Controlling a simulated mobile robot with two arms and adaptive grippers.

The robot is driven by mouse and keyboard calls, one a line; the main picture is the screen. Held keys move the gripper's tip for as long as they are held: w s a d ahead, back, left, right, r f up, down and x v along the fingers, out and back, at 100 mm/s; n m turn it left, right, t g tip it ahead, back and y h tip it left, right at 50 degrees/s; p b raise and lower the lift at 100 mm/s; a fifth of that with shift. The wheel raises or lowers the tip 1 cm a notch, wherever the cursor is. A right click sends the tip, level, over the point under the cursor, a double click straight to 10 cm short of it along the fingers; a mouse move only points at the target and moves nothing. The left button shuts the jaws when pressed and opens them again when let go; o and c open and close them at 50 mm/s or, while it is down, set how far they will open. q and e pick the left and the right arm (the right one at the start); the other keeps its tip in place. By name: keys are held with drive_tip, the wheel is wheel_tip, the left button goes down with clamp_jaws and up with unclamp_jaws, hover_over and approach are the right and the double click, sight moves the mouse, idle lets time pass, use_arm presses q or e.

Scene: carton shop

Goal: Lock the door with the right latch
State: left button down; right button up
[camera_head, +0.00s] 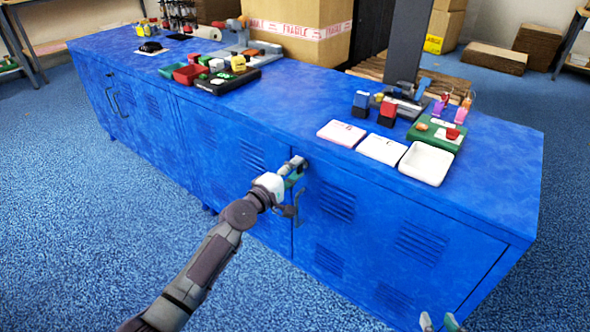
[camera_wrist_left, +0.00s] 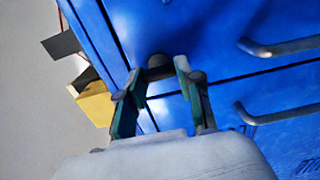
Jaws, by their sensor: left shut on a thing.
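The blue cabinet's right-hand door (camera_head: 380,235) looks shut, flush with the front. A small dark latch knob (camera_wrist_left: 158,66) sits near the door seam in the left wrist view, between the fingertips of my left gripper (camera_wrist_left: 153,82). In the head view, my left gripper (camera_head: 297,168) is at the top of the door seam, closed on the latch, which it mostly hides. The latch's exact angle cannot be told. My right gripper (camera_head: 439,320) shows only its fingertips at the bottom edge, apart and empty, in front of the cabinet.
A door handle (camera_head: 297,207) sticks out just below my left gripper; two handles, one of them here (camera_wrist_left: 280,47), show in the left wrist view. The cabinet top holds a white tray (camera_head: 426,163), a green tray (camera_head: 455,143) and a black tray (camera_head: 245,79). Open blue carpet lies in front.

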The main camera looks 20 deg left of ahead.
use_arm(q)
drive_tip(key=c, duration=0.8)
unclamp_jaws()
drive_tip(key=shift+o, duration=0.2)
drive_tip(key=v, duration=1.2)
